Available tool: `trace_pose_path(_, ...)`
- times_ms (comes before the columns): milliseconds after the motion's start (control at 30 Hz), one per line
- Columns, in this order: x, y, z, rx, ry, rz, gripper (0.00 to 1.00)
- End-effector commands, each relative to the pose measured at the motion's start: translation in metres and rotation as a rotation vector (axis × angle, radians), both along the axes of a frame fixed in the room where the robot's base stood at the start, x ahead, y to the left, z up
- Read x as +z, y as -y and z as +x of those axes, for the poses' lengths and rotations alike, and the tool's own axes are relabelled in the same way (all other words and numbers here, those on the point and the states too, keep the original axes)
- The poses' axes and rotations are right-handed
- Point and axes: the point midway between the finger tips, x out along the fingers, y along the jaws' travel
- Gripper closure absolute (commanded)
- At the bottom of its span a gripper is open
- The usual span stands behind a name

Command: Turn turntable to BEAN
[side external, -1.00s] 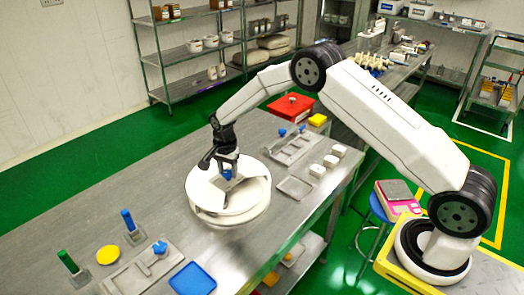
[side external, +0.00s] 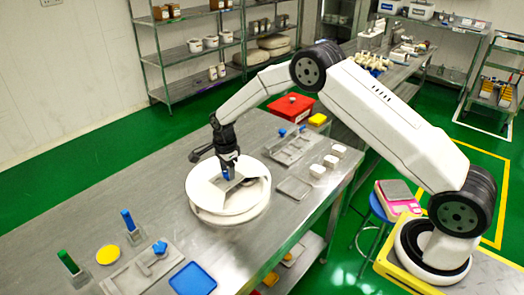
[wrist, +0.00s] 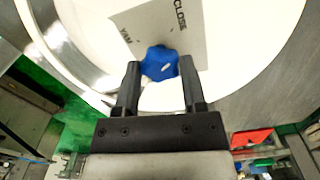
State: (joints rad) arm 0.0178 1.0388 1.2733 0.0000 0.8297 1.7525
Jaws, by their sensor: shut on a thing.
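The turntable (side external: 205,190) is a round white drum on the steel bench, in the middle of the side view. Its top also shows in the wrist view (wrist: 255,65), with a grey label plate (wrist: 130,20) reading CLOSE and YAM. No BEAN lettering is readable. A blue knob (wrist: 160,63) with a small white mark stands on the plate. My gripper (side external: 228,174) points down over the turntable. Its two black fingers are shut on the blue knob, one on each side, hiding part of it in the side view.
A red box (side external: 292,107) and a grey tray with blue-handled parts (side external: 290,148) lie behind and to the right. White blocks (side external: 318,171) stand on the right. A blue tray (side external: 192,279), a yellow disc (side external: 108,254) and upright blue and green pieces lie at front left.

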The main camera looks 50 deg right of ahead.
Motion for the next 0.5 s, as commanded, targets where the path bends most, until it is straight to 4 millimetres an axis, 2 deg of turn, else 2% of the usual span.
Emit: trace_pose_path(500, 0.0013, 0.0000, 0.0007, -0.257, 0.002, 0.000, 1.00)
